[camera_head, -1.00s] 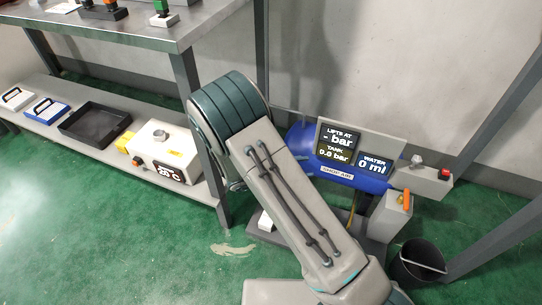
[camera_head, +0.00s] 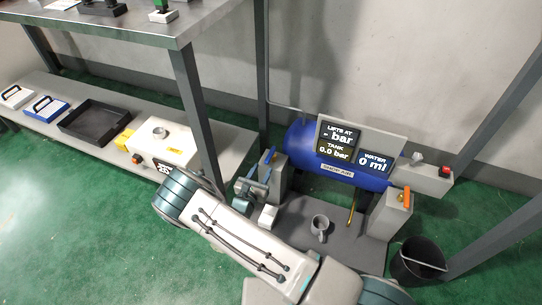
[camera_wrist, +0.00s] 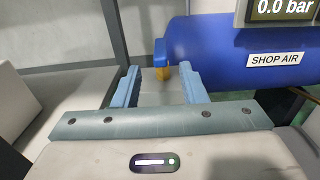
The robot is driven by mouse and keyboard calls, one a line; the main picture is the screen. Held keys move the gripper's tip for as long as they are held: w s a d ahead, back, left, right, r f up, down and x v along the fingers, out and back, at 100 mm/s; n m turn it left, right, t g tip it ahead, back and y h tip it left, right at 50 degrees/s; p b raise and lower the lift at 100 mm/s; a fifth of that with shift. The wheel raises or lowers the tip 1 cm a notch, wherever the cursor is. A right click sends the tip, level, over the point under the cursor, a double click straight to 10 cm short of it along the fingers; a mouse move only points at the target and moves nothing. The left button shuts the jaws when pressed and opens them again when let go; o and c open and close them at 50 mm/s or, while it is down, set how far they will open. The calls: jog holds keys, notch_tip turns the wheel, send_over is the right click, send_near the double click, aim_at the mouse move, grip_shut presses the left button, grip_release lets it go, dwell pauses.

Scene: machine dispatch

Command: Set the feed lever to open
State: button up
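A blue lever (camera_head: 268,156) stands on a grey post at the left end of the blue SHOP AIR tank (camera_head: 334,172). An orange lever (camera_head: 407,196) is on the grey block at the tank's right. No label tells which one is the feed lever. In the wrist view, the blue lever (camera_wrist: 160,52) with its yellow base shows between and beyond my fingertips. My gripper (camera_wrist: 160,76) is open and empty, its two blue fingers apart. In the head view my gripper (camera_head: 258,184) is just below the blue lever, apparently not touching it.
A display panel (camera_head: 398,140) on the tank reads 0.0 bar and 0 ml. A black bucket (camera_head: 420,262) is at the right. A shelf post (camera_head: 196,120) and white heater box (camera_head: 166,146) are at the left.

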aim_at(271, 153)
jog(key=b+x, duration=0.2)
jog(key=x, duration=0.7)
jog(key=shift+w, duration=0.1)
grip_shut()
